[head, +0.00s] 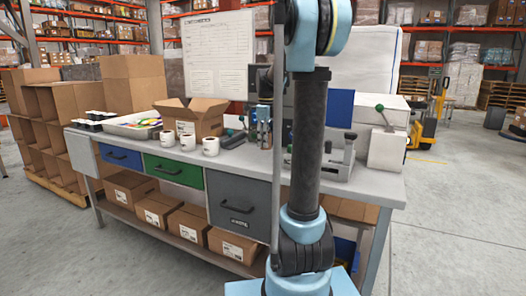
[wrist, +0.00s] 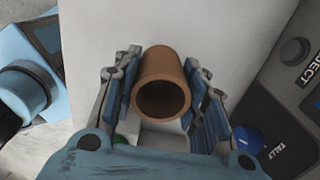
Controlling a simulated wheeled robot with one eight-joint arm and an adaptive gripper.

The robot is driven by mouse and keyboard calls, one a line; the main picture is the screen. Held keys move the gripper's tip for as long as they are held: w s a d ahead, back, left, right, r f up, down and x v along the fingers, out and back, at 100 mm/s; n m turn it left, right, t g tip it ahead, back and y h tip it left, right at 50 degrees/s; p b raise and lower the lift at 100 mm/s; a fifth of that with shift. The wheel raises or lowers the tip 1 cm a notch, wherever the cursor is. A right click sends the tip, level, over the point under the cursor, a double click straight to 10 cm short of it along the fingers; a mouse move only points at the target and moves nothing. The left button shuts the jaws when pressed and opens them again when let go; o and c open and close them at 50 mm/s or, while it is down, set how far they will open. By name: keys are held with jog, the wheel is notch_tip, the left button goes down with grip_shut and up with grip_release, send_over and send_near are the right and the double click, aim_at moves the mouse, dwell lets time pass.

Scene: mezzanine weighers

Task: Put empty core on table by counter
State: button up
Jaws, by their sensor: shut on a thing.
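The empty core is a brown, hollow cardboard tube (wrist: 160,64) in the middle of the wrist view, its open end facing the camera. My gripper (wrist: 164,92) is shut on it, with a blue-padded finger against each side. A pale flat surface (wrist: 225,32) lies behind the core; I cannot tell whether the core touches it. A dark panel marked TALLY (wrist: 270,135) is at the right. In the head view a grey workbench (head: 235,165) stands ahead; my arm covers part of it, and I cannot make out the core there.
The bench holds white mugs (head: 210,146), an open carton (head: 188,118), a tray (head: 132,125) and a grey fixture (head: 335,158). A white board (head: 222,55) stands behind. A box marked REJECT (wrist: 306,70) is at the wrist view's right.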

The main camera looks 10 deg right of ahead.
jog(key=shift+f, duration=2.05)
jog(key=o, duration=0.8)
jog(key=shift+f, duration=0.1)
notch_tip(320, 180, up, 12)
jog(key=shift+s+r, duration=0.1)
jog(key=shift+s, duration=0.05)
